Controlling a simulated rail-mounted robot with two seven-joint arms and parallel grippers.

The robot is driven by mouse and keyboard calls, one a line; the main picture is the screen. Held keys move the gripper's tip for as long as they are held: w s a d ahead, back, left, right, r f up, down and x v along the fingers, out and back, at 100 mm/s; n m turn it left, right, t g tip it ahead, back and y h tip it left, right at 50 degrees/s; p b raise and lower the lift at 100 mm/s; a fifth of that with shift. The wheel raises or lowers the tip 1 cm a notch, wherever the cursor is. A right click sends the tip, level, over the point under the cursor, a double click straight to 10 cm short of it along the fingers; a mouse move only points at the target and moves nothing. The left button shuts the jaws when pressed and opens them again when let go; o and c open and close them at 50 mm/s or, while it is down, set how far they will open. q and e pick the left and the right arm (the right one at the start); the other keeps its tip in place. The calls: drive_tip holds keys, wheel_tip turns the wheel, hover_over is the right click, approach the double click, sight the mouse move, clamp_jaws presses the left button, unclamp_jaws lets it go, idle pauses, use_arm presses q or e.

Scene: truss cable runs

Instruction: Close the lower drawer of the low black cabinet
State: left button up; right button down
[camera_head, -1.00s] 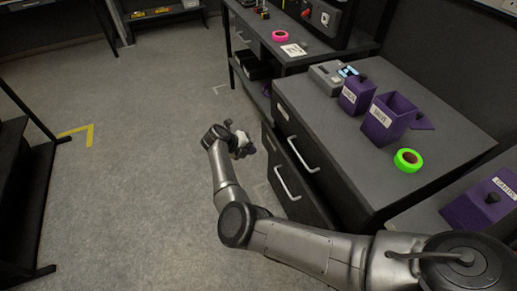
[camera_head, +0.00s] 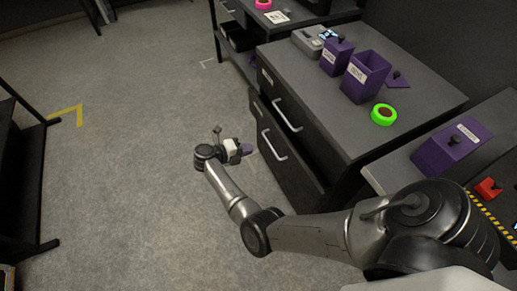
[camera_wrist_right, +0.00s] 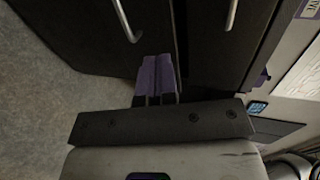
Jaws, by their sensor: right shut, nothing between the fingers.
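The low black cabinet (camera_head: 335,95) stands right of centre in the head view. Its lower drawer (camera_head: 287,172) sticks out past the upper drawer front (camera_head: 284,108), with a dark gap above it. The lower drawer has a silver bar handle (camera_head: 274,145). My right gripper (camera_head: 248,149) is low beside the drawer's outer face, its purple fingers shut and empty. In the wrist view the fingers (camera_wrist_right: 158,68) point at the lower drawer front (camera_wrist_right: 95,35), near its edge by the gap. I cannot tell whether they touch. My left gripper is out of view.
Purple boxes (camera_head: 366,73) and a green tape roll (camera_head: 383,114) sit on the cabinet top. A shelf table (camera_head: 275,20) stands behind, and a dark rack (camera_head: 30,165) is at left. The floor (camera_head: 150,130) between is clear.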

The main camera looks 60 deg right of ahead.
sight(283, 139)
drive_tip(key=x, duration=0.3)
drive_tip(key=b+x, duration=0.1)
drive_tip(key=x, duration=0.3)
drive_tip(key=b+x, duration=0.1)
drive_tip(key=x, duration=0.3)
drive_tip(key=shift+d+r, duration=0.25)
drive_tip(key=shift+d, duration=0.1)
drive_tip(key=shift+s+d+b, duration=0.15)
drive_tip(key=shift+d+b, duration=0.2)
drive_tip(key=shift+s+d, duration=0.25)
drive_tip(key=shift+s, duration=0.1)
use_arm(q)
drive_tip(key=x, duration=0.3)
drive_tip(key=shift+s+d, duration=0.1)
use_arm(e)
drive_tip(key=shift+d, duration=0.1)
